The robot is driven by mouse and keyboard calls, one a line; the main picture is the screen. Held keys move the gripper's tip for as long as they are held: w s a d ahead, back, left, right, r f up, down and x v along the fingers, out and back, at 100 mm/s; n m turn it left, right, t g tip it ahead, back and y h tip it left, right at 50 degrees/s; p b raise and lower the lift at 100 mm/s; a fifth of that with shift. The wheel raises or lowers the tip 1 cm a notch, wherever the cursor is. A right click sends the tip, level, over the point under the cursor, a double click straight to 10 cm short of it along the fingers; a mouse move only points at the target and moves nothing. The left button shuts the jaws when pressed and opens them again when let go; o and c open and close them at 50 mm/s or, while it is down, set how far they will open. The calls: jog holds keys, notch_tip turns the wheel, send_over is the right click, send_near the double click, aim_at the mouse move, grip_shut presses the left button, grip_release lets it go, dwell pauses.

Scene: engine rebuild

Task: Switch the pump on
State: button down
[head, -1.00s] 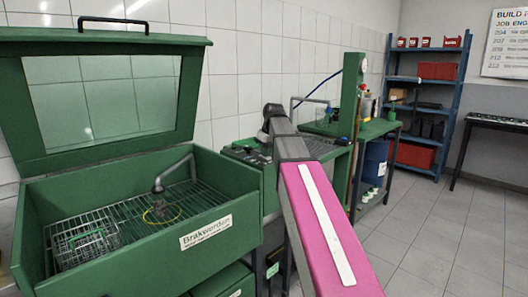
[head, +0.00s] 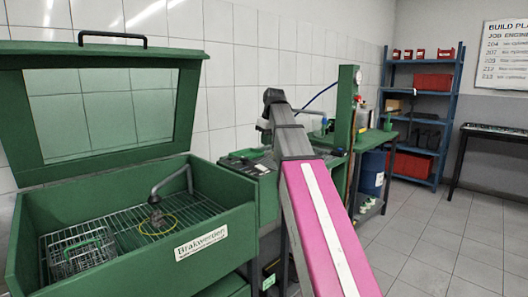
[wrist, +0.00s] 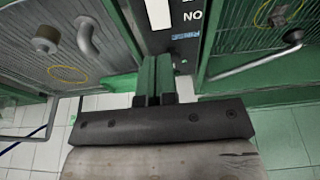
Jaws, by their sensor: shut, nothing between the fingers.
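The pump switch itself cannot be made out. In the head view my arm hides the gripper. The near green washer (head: 120,272) stands at left with its lid (head: 105,150) raised. A spout (head: 172,182) and a yellow ring (head: 158,225) are inside it.
A wire basket (head: 82,255) sits in the near washer. Beyond are a green bench (head: 375,140), a blue drum (head: 372,175) and a blue shelf rack (head: 440,115). The floor at right is clear.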

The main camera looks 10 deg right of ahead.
aim_at(258, 166)
jog(key=shift+v, duration=1.7)
jog(key=shift+w+a+r+t+y, duration=0.2)
jog(key=shift+w+r+t+y, duration=0.1)
jog(key=shift+w+t, duration=0.15)
jog(key=shift+f, duration=0.1)
jog(key=x, duration=1.3)
jog(key=shift+s+d+f, duration=0.15)
jog(key=shift+s+f, duration=0.1)
jog(key=shift+f, duration=0.3)
jog(key=shift+w+f, duration=0.1)
jog(key=shift+f, duration=0.25)
